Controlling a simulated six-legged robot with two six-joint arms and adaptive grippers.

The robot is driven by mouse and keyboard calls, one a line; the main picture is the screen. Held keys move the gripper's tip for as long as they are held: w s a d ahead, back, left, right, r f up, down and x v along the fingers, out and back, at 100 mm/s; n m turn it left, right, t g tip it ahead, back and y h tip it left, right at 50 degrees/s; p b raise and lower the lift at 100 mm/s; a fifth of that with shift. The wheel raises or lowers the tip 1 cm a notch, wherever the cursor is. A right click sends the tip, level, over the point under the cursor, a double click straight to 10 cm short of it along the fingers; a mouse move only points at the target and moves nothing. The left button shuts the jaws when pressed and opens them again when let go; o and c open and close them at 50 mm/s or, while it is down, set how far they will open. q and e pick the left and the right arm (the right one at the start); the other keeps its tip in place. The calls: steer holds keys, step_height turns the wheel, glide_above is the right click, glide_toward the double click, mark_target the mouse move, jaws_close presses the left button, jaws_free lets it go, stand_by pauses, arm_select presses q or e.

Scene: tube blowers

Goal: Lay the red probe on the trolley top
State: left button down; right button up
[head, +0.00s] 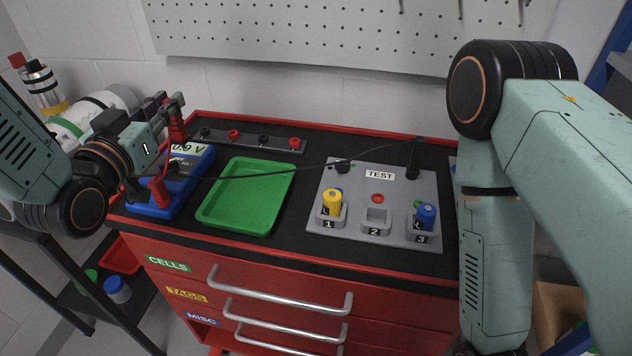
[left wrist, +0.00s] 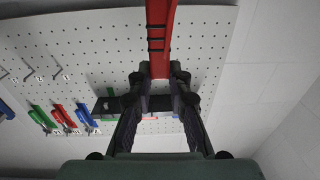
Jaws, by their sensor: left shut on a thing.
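My left gripper (head: 172,103) is shut on the red probe (head: 177,128), above the back left of the trolley top. The probe's red handle also shows between the fingers of my left gripper (left wrist: 160,82) in the left wrist view (left wrist: 158,45). The trolley top (head: 283,237) is black with a red rim. A blue meter (head: 192,172) with a display stands below the gripper, partly hidden by it. A red plug (head: 158,191) shows at the meter's front. My right arm fills the right side; its gripper is not in view.
A green tray (head: 247,196) lies right of the meter. A grey TEST panel (head: 400,190) holds a yellow cell (head: 332,203) and a blue cell (head: 426,216). A black lead (head: 270,174) crosses above the tray to a black probe (head: 415,157). A socket strip (head: 265,139) lies at the back.

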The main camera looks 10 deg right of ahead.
mark_target(182, 145)
arm_select(q)
steer(key=shift+h, duration=0.3)
steer(key=f, duration=0.2)
steer(key=f+b, duration=0.1)
steer(key=f, duration=0.4)
steer(key=shift+s+d+f, duration=0.1)
steer(key=shift+d+f, duration=0.1)
steer(key=shift+d, duration=0.1)
steer(key=shift+f+b, duration=0.3)
step_height(182, 145, down, 3)
steer(key=shift+s+d+f+b, duration=0.1)
steer(key=shift+d+f+b, duration=0.05)
steer(key=shift+b, duration=0.3)
steer(key=shift+w+f, duration=0.15)
steer(key=shift+w, duration=0.1)
steer(key=shift+s+f, duration=0.1)
steer(key=shift+s, duration=0.05)
